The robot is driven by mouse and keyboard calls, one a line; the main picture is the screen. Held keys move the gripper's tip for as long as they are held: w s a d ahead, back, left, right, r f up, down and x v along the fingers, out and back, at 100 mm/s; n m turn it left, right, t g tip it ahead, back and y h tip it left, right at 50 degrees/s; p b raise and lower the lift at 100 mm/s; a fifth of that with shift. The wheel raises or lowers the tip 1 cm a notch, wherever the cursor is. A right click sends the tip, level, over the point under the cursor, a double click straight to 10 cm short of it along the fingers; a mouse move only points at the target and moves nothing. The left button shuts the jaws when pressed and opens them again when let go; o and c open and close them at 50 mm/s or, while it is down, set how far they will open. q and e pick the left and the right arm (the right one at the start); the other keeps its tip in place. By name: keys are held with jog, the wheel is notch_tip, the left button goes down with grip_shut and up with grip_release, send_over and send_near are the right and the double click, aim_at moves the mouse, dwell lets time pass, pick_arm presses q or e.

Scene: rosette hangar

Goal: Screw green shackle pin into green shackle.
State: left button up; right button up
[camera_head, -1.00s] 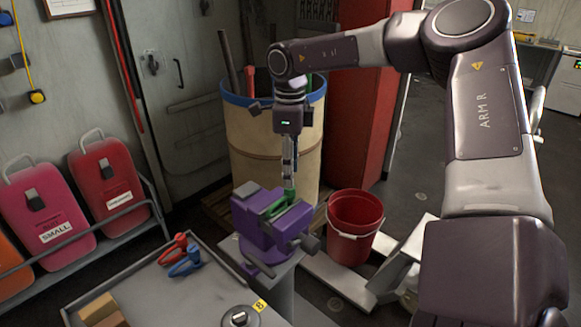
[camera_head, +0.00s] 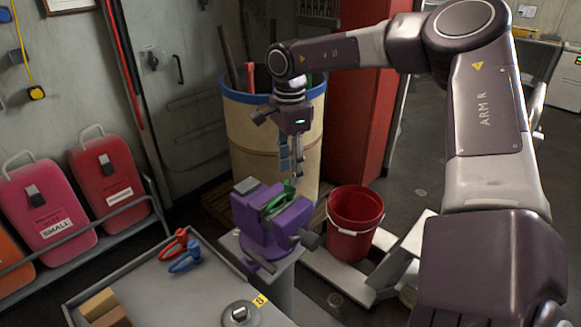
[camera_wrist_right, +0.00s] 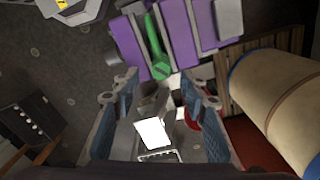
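The purple vise (camera_head: 262,228) holds the green shackle (camera_head: 277,205) between its jaws. In the right wrist view the vise (camera_wrist_right: 128,45) shows at the top, with a green bar (camera_wrist_right: 152,35) ending in a round green head (camera_wrist_right: 161,68). I cannot tell clearly where shackle ends and pin begins. My right gripper (camera_head: 293,174) is just above and behind the vise. In the wrist view its two fingers (camera_wrist_right: 160,104) are wide apart with nothing between them, and the green head lies beyond the tips. My left gripper is not in view.
Red (camera_head: 174,243) and blue (camera_head: 186,260) shackle-like items lie on the grey tray table (camera_head: 190,290), left of the vise. A red bucket (camera_head: 354,222) stands right of it. A tan barrel (camera_head: 262,140) with a blue rim stands behind.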

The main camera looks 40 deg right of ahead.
jog(key=shift+w+f, duration=0.1)
jog(key=shift+f, duration=0.55)
jog(key=shift+f+b, duration=0.15)
jog(key=shift+b, duration=0.25)
jog(key=shift+f+b, duration=0.75)
jog(key=shift+f, duration=0.15)
jog(key=shift+c, duration=0.5)
